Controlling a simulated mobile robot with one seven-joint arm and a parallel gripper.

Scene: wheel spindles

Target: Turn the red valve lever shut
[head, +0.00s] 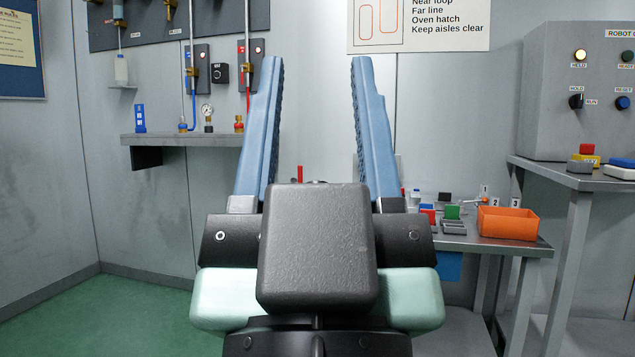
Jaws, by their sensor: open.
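My gripper (318,62) fills the middle of the head view. Its two blue fingers point up and stand wide apart, with nothing between them. A small red upright piece (299,173) shows just above the gripper's dark body, between the fingers. Its lower part is hidden, and I cannot tell whether it is the red valve lever. No other part is clearly a red valve lever. A wall panel with a blue line and a red line (247,70) is at the upper left, partly hidden by the left finger.
A grey shelf (190,139) with a gauge (207,112) is on the left wall. A metal bench (500,245) with an orange bin (508,223) is at the right. A control box (575,90) stands on a table farther right. Green floor (110,310) is clear at lower left.

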